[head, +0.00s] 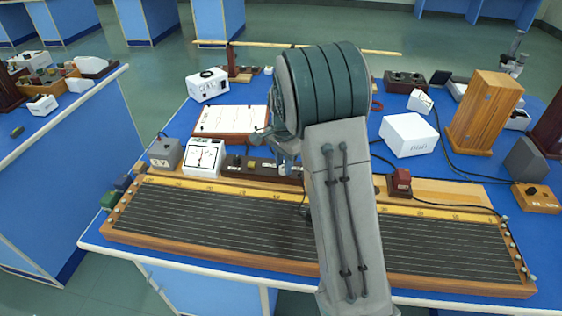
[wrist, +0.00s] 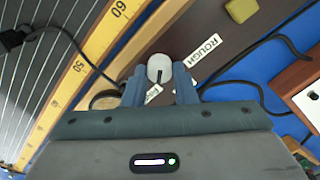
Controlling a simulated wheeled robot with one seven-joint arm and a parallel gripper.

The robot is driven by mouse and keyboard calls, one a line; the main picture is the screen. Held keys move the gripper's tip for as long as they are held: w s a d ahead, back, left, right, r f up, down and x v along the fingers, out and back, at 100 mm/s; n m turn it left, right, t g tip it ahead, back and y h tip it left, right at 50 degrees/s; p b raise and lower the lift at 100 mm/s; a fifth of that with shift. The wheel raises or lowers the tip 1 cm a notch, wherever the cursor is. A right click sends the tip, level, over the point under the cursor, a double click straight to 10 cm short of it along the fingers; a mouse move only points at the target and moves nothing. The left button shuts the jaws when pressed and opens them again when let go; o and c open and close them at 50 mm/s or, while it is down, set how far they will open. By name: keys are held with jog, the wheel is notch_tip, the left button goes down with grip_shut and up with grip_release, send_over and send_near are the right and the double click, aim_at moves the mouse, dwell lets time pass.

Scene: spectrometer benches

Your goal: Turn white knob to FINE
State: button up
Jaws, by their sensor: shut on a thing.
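The white knob (wrist: 160,66) sits on a dark brown panel (wrist: 215,25) in the wrist view. My gripper (wrist: 159,74) has one blue-grey finger on each side of it and is shut on it. A dark pointer mark shows on the knob's near side, towards a small white label (wrist: 152,97) that the fingers mostly hide. The label ROUGH (wrist: 203,52) lies to the right of the knob. In the head view my gripper (head: 284,163) is low at the dark panel (head: 235,168) behind the long wire board, and my arm hides much of that spot.
The long wooden wire board (head: 220,217) runs along the bench front. A white meter (head: 204,157) stands left of the panel and a red-topped plug block (head: 401,182) right of it. Black cables (wrist: 245,92) cross near the gripper. A white box (head: 408,135) stands farther right.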

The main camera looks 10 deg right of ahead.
aim_at(282, 166)
jog(key=shift+w+a+r+m, duration=0.2)
jog(key=shift+a+m, duration=0.05)
jog(key=shift+m, duration=0.25)
dwell(0.3)
jog(key=o, duration=1)
jog(key=shift+a, duration=0.1)
jog(key=shift+a+f, duration=0.1)
jog(key=shift+d, duration=0.25)
notch_tip(282, 166, up, 14)
jog(key=shift+a+f, duration=0.1)
